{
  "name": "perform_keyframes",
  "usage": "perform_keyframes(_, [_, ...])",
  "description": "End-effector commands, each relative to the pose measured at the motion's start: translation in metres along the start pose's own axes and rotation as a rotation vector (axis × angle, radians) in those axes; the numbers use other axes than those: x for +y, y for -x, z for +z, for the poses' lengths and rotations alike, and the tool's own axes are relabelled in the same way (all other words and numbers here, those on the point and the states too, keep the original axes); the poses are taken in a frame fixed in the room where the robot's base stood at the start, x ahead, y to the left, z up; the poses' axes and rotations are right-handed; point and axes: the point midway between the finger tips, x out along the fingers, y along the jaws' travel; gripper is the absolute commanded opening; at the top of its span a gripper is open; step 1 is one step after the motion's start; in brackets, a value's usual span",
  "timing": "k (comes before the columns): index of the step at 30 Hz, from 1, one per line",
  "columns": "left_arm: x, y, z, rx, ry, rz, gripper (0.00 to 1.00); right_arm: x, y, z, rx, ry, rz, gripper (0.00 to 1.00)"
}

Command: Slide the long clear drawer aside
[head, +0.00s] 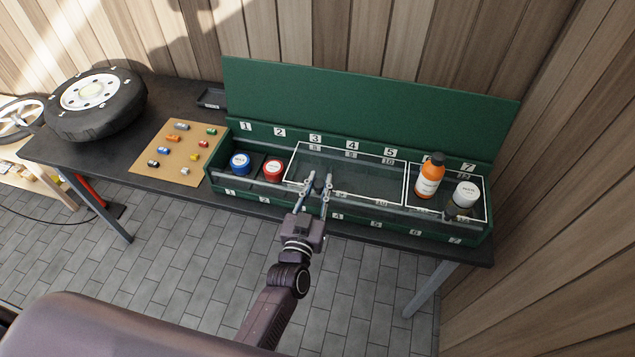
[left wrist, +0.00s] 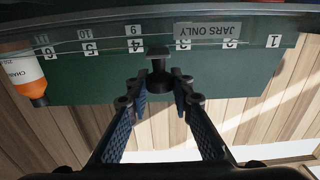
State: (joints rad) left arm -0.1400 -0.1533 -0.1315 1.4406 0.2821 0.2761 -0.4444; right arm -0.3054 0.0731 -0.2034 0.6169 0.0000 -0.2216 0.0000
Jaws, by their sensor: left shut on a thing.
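The long clear drawer (head: 368,172), edged in white, lies across the middle of the green numbered box (head: 375,110), around compartments 3 to 5. My left gripper (head: 319,184) is at the drawer's front left part. In the left wrist view its two fingers (left wrist: 158,98) stand on either side of a small black knob (left wrist: 158,53), and it is shut on this knob. The knob's exact contact with the fingertips is partly hidden. My right gripper is not in view.
A tyre (head: 125,112) and a tan board (head: 165,152) with small coloured pieces lie farther left.

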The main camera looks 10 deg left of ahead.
Motion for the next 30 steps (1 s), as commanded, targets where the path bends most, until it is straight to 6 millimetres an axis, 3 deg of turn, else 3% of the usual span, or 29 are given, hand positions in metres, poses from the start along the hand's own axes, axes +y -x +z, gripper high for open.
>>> perform_keyframes(3, [0.004, 0.001, 0.002, -0.006, 0.005, 0.005, 0.0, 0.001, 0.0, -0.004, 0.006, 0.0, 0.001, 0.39])
perform_keyframes(4, [0.004, 0.001, 0.002, -0.006, 0.005, 0.006, 0.23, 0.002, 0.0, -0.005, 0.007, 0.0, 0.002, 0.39])
perform_keyframes(9, [0.003, 0.001, 0.002, -0.005, 0.004, 0.005, 0.39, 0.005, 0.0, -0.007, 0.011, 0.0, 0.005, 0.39])
perform_keyframes(20, [0.001, 0.006, 0.002, -0.004, 0.003, 0.002, 0.39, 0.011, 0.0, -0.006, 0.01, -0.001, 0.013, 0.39])
perform_keyframes(30, [0.002, 0.068, 0.003, -0.008, 0.003, 0.003, 0.39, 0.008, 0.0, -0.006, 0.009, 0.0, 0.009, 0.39])
